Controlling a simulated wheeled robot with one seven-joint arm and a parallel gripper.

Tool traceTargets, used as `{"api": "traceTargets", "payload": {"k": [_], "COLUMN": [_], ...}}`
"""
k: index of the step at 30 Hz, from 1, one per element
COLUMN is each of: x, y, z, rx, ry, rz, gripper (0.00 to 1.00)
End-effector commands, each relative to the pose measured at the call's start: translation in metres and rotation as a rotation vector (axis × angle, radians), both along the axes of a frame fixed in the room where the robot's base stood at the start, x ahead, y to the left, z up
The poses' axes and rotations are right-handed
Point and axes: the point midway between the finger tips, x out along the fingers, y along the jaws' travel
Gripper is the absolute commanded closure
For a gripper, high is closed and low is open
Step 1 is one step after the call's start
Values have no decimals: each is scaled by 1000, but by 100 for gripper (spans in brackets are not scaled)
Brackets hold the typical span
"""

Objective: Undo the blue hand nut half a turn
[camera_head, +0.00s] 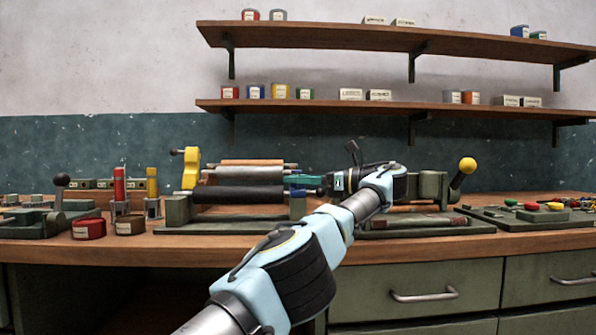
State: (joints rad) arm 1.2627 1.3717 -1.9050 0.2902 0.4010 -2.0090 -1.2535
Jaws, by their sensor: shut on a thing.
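My gripper (308,184) is at the right end of a roller press (240,193) on the bench, reaching in from the right. The press has a dark roller, paler rollers above it and a green frame. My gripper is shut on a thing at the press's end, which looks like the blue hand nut. The gripper and wrist hide most of it. A teal-green piece (300,179) shows at the fingertips. I cannot tell how far the nut is turned.
A yellow lever (191,168) rises at the press's left end. A yellow-knobbed lever (463,172) stands right of my wrist. Red and yellow handles (119,184), small tins (89,228) and a green tray (535,217) are on the bench. Two shelves (400,105) hang above.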

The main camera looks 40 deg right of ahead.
Motion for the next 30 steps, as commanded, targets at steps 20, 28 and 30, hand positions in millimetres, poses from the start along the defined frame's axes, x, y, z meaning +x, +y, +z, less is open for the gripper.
{"api": "traceTargets", "payload": {"k": [20, 28, 30], "x": [0, 0, 0], "y": [1, 1, 1], "z": [0, 1, 0], "rx": [0, -1, -1], "ry": [-2, -3, -3], "rz": [7, 8, 8], "gripper": [35, 27, 27]}}
